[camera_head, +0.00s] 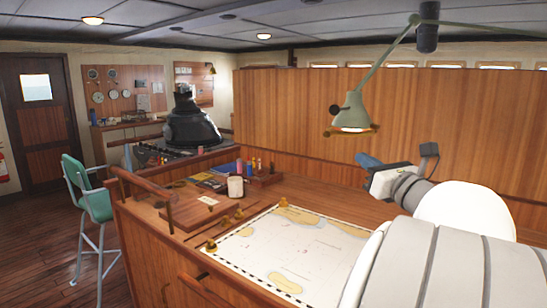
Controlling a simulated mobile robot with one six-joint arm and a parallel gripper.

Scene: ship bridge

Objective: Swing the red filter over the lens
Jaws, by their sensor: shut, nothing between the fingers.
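A green desk lamp (352,105) hangs on a jointed arm over the chart table. Its lens (352,129) glows pale under the shade. An orange-brown rim or flap, perhaps the red filter (330,133), shows at the lower edge of the shade; its exact position relative to the lens is too small to tell. My gripper (367,160), with blue fingertips, is shut and empty just below and right of the lamp head, apart from it in the picture. My arm reaches in from the lower right and hides part of the table.
The chart (290,245) lies on the table with brass weights at its edges. A wooden partition (300,110) stands behind. A green chair (88,200) is at left.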

